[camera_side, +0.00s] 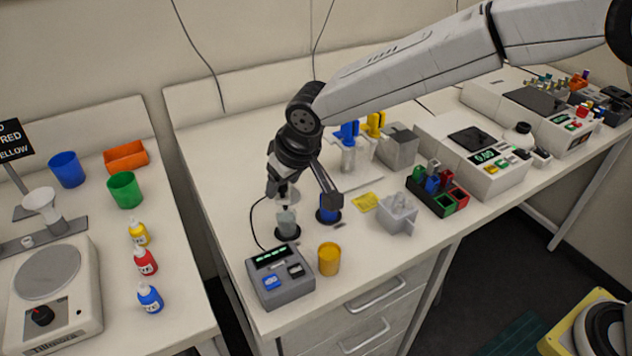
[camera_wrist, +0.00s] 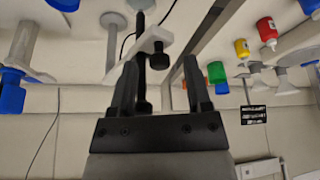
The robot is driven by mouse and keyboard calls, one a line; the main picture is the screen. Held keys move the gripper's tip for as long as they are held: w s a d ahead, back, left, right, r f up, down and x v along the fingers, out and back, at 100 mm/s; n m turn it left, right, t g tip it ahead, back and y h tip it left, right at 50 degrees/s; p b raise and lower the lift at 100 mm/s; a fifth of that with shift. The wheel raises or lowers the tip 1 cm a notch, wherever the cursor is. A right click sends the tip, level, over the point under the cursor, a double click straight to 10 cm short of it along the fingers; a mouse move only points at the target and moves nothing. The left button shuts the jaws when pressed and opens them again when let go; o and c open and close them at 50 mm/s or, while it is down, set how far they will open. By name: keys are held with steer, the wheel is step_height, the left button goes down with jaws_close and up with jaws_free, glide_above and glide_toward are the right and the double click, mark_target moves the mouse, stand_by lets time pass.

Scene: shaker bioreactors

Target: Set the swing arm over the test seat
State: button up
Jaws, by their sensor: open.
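My gripper (camera_side: 275,187) hangs over the bench near its left end, above and behind a grey cup (camera_side: 287,222) on a dark round base. In the wrist view its two fingers (camera_wrist: 160,66) are apart with nothing clamped between them. A pale swing arm (camera_wrist: 150,42) with a black knob (camera_wrist: 159,60) crosses just past the fingertips. A dark upright rod (camera_wrist: 140,72) shows close to the left finger; I cannot tell whether they touch. In the side view the swing arm is mostly hidden by my gripper. I cannot tell for sure which spot is the test seat.
A blue cup (camera_side: 328,214) stands to the right of the grey cup. A grey control box (camera_side: 280,277) and a yellow cup (camera_side: 329,260) stand in front. A grey block with spouts (camera_side: 397,214) and a tube rack (camera_side: 437,190) stand further right.

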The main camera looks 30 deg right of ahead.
jaws_close()
stand_by(1.5)
